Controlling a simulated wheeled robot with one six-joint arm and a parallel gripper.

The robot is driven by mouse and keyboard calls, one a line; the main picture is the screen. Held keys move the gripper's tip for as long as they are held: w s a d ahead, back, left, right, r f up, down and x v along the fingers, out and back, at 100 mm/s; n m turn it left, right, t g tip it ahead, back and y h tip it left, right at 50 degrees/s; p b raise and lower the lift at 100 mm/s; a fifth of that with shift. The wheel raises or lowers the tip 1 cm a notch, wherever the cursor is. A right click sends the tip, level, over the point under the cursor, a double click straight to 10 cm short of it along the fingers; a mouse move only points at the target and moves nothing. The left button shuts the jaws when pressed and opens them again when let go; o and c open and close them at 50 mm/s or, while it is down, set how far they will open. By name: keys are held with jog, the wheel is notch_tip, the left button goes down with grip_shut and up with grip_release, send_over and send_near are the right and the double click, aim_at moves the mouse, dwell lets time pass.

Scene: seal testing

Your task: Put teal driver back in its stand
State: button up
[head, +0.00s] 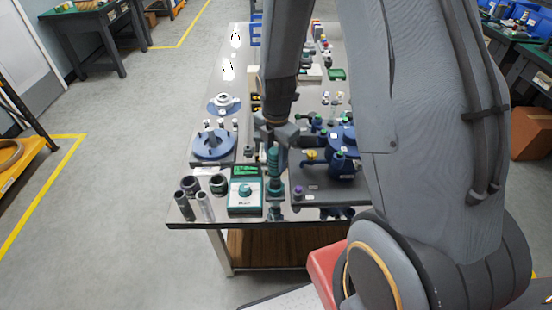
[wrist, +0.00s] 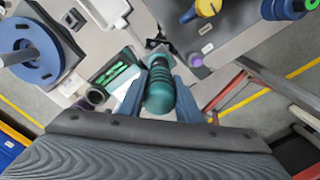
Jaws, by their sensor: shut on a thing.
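The teal driver (wrist: 160,88) has a ribbed, rounded handle and sits between the two fingers of my gripper (wrist: 160,84) in the wrist view. My gripper is shut on it. In the head view the driver (head: 273,162) hangs roughly upright below my gripper (head: 274,143), near the table's front edge. Just under it is a small teal and dark piece (head: 275,188), which may be the stand; I cannot tell whether the driver touches it. The driver's lower end is hard to make out.
A green-and-grey meter (head: 245,190) stands just left of the driver. Dark cups and metal cylinders (head: 204,206) are further left, with a blue round flange (head: 213,145) behind. A blue valve assembly (head: 343,157) on a dark plate is close on the right.

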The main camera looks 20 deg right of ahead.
aim_at(276, 150)
jog(key=shift+f, duration=0.25)
dwell(0.3)
jog(key=shift+f, duration=0.1)
jog(key=o, duration=1.3)
jog(key=shift+c, duration=0.2)
jog(key=shift+r+p, duration=1.85)
jog(key=shift+r, duration=0.65)
